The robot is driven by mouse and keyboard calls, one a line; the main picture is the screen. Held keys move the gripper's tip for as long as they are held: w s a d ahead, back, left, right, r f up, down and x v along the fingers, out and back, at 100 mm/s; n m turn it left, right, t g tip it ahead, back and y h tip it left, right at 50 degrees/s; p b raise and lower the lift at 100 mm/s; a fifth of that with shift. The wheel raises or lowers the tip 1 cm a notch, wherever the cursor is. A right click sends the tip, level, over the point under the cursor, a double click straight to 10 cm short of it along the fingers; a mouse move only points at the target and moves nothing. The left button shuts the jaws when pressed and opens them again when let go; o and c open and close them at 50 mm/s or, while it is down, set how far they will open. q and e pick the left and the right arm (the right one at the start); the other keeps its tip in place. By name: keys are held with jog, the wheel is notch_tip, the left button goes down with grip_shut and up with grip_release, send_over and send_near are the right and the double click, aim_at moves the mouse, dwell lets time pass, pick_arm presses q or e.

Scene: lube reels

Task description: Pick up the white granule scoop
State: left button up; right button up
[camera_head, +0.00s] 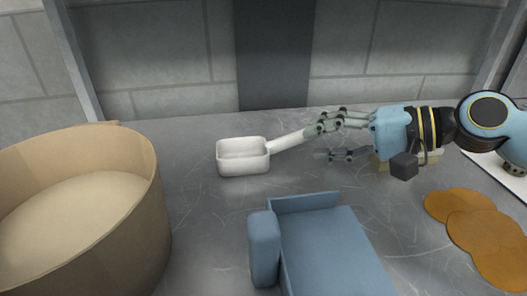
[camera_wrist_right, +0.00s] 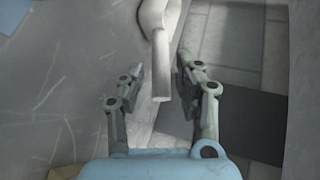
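The white granule scoop (camera_head: 243,158) is on the grey metal table near the middle of the head view. Its boxy bowl is at the left, and its handle (camera_head: 287,141) rises to the right toward my right gripper. My right gripper (camera_head: 314,129) is at the handle's free end. In the right wrist view the handle (camera_wrist_right: 160,62) lies between the two spread fingers of the right gripper (camera_wrist_right: 160,76), with a visible gap on each side. The scoop's bowl is mostly out of that view. My left gripper is not in view.
A round tan tub (camera_head: 130,222) with pale contents stands at the left. A blue tray-like object (camera_head: 335,255) is in front of the scoop. Several orange-brown discs (camera_head: 478,222) lie at the right. A grey wall (camera_head: 160,50) stands behind. Bare table surrounds the scoop.

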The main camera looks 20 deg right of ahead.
aim_at(299, 141)
jog(key=shift+w+a+f, duration=0.15)
jog(key=shift+w+a, duration=0.2)
jog(key=shift+w, duration=0.1)
jog(key=shift+w+a+f, duration=0.15)
jog(key=shift+w+a, duration=0.05)
jog(key=shift+a, duration=0.05)
jog(key=shift+w+a+f, duration=0.1)
jog(key=shift+w, duration=0.15)
jog(key=x, duration=0.3)
jog(key=shift+w+f+b, duration=0.1)
jog(key=shift+w+b, duration=0.2)
jog(key=shift+b, duration=0.05)
jog(key=shift+w+a+f, duration=0.2)
jog(key=shift+w+a, duration=0.15)
jog(key=shift+a, duration=0.05)
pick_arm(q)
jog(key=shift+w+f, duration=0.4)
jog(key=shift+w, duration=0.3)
pick_arm(e)
grip_shut()
